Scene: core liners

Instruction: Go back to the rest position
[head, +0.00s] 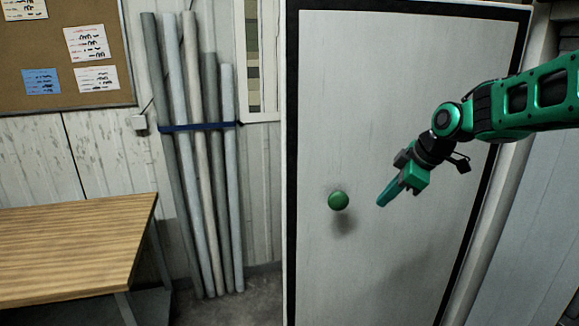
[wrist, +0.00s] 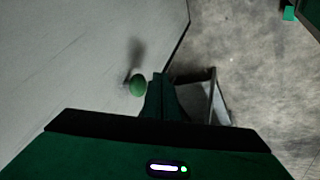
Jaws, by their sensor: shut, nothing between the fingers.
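My gripper (head: 381,203) is at the end of the green arm that reaches in from the right in the head view. Its fingers are together and empty, pointing down and to the left. A white door (head: 400,90) with a dark frame stands behind it, and a round green knob (head: 339,201) is on the door just left of the fingertips, with a visible gap. In the wrist view the shut fingers (wrist: 160,78) show at the centre, with the green knob (wrist: 139,85) just left of them and the pale door (wrist: 70,70) beyond.
A wooden table (head: 80,250) stands at the lower left. Several long pipes (head: 190,150) lean on the wall, tied with a blue strap (head: 200,126). A cork board (head: 60,60) with papers hangs at the upper left. The wrist view shows bare floor (wrist: 250,60) at the right.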

